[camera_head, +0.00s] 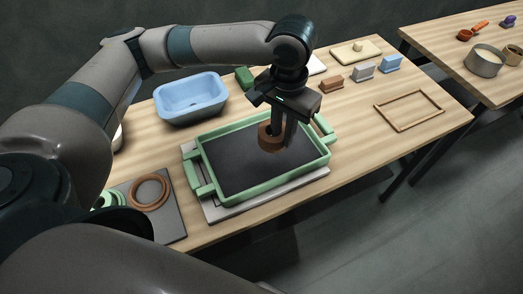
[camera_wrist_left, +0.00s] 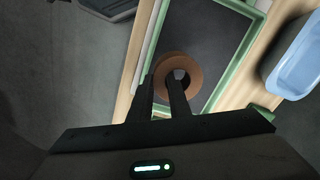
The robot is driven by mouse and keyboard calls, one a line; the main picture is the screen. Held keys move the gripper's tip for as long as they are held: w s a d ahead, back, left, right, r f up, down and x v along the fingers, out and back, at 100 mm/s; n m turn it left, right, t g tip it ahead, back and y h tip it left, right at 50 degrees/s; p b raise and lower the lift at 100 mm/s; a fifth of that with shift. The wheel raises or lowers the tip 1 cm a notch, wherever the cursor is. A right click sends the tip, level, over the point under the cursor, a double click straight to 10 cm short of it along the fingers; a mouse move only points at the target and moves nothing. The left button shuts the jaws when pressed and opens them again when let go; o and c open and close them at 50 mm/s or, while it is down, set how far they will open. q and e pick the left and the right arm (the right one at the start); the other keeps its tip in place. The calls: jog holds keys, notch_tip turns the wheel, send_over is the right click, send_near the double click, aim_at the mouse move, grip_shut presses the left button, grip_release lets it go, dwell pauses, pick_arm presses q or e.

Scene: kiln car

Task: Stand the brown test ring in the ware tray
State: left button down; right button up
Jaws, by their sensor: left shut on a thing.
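The brown test ring (camera_head: 266,140) is between the fingers of my left gripper (camera_head: 283,132) in the head view. My left gripper is shut on it, over the right part of the ware tray (camera_head: 196,168). The tray has a green rim with handles and a dark floor. In the left wrist view the ring (camera_wrist_left: 178,63) shows at the fingertips of the gripper (camera_wrist_left: 168,88), above the tray's dark floor (camera_wrist_left: 205,40). I cannot tell whether the ring touches the floor. My right gripper is not in view.
A blue basin (camera_head: 190,98) stands behind the tray. Small brown, white and blue blocks (camera_head: 363,71) stand at the back right. An empty wooden frame (camera_head: 409,110) lies on the right, with bare table around it.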

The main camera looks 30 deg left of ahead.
pick_arm(q)
jog(key=w+d+m, duration=0.1)
jog(key=d+m, duration=0.2)
jog(key=d, duration=0.4)
jog(key=w+d+m+b, duration=0.1)
jog(key=d+m, duration=0.2)
jog(key=d, duration=0.4)
jog(key=shift+w+f, duration=0.3)
jog(key=shift+f, duration=0.15)
jog(key=shift+a+f, duration=0.1)
jog(key=shift+a, duration=0.05)
jog(key=p, duration=0.3)
send_over(301, 156)
notch_tip(301, 156, down, 7)
jog(key=shift+r, duration=0.1)
jog(key=shift+f+p, duration=0.4)
jog(key=shift+f, duration=1.65)
